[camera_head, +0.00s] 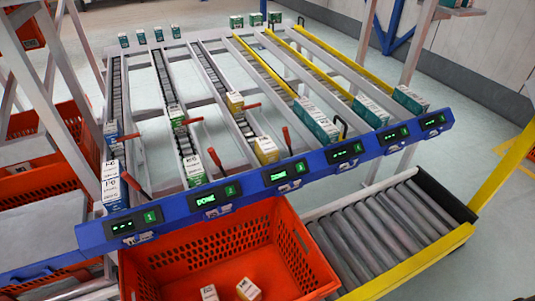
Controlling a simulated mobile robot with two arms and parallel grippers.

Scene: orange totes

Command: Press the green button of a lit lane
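A blue rail (245,201) runs along the front of a sloped flow rack. It carries several small display units, each with a small green button beside its screen. The leftmost display (122,226) shows green dashes, with its green button (150,217) to the right. The second display (206,199) appears to read "DONE", with its button (230,190) beside it. The third display (277,176) also shows a word, probably "DONE". The three right displays (346,152) show dashes. Neither gripper is in view.
An orange tote (205,248) holding two small boxes stands below the left part of the rail. A roller conveyor (375,235) with yellow edges lies to its right. Boxes stand in the lanes behind the rail, among red levers (287,139).

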